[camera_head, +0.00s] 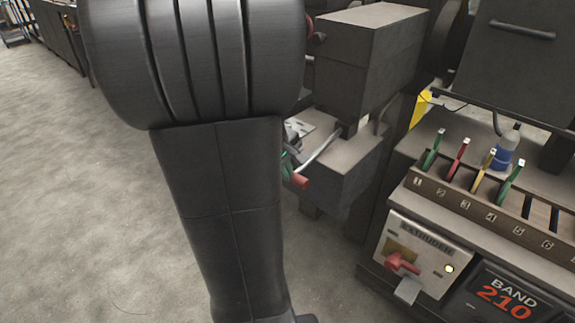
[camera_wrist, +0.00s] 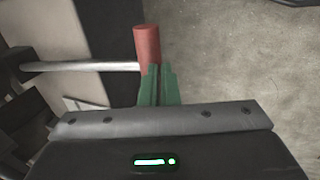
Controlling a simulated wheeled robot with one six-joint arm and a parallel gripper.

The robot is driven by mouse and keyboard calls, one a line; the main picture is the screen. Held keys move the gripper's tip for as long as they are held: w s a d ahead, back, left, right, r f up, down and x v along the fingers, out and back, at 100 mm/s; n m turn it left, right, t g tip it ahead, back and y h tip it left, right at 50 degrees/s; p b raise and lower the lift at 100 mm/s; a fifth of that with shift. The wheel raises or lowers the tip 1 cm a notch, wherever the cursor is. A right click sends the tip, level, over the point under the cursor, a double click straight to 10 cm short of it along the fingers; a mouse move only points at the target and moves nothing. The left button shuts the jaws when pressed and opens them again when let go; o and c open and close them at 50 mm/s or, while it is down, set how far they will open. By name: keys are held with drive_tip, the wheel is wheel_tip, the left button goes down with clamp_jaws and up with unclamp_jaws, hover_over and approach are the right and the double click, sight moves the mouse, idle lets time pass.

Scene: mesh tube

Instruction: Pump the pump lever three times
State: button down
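The pump lever is a pale metal rod with a red grip (camera_head: 299,181) at its end, sticking out from a dark machine in the head view. In the wrist view the rod (camera_wrist: 80,66) comes in from the left to the red grip (camera_wrist: 147,44). My gripper (camera_wrist: 159,70) has green fingers close together, with only a narrow gap and nothing seen between them. The fingertips overlap the near end of the grip, slightly to its right; whether they touch it is unclear. In the head view my arm hides most of my gripper (camera_head: 288,165).
The dark machine (camera_head: 345,170) stands behind the lever. Open grey floor (camera_head: 80,200) lies left.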

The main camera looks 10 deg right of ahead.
drive_tip(key=p+v, duration=0.2)
drive_tip(key=v, duration=0.9)
drive_tip(key=shift+s+a+r, duration=0.25)
drive_tip(key=shift+s+a, duration=0.05)
drive_tip(key=shift+a, duration=0.1)
drive_tip(key=w+d+r+g+y+p, duration=0.1)
drive_tip(key=w+d+r+p, duration=0.1)
drive_tip(key=r+p, duration=0.4)
drive_tip(key=w+d+r+g+y+p, duration=0.1)
drive_tip(key=r+p, duration=0.5)
drive_tip(key=p, duration=0.7)
drive_tip(key=w+d+y, duration=0.1)
drive_tip(key=d, duration=0.1)
drive_tip(key=shift+w+d+r+p, duration=0.2)
drive_tip(key=shift+d+p, duration=0.2)
drive_tip(key=shift+f, duration=0.15)
wheel_tip(320, 180, down, 14)
drive_tip(key=p, duration=0.1)
drive_tip(key=shift+p, duration=0.4)
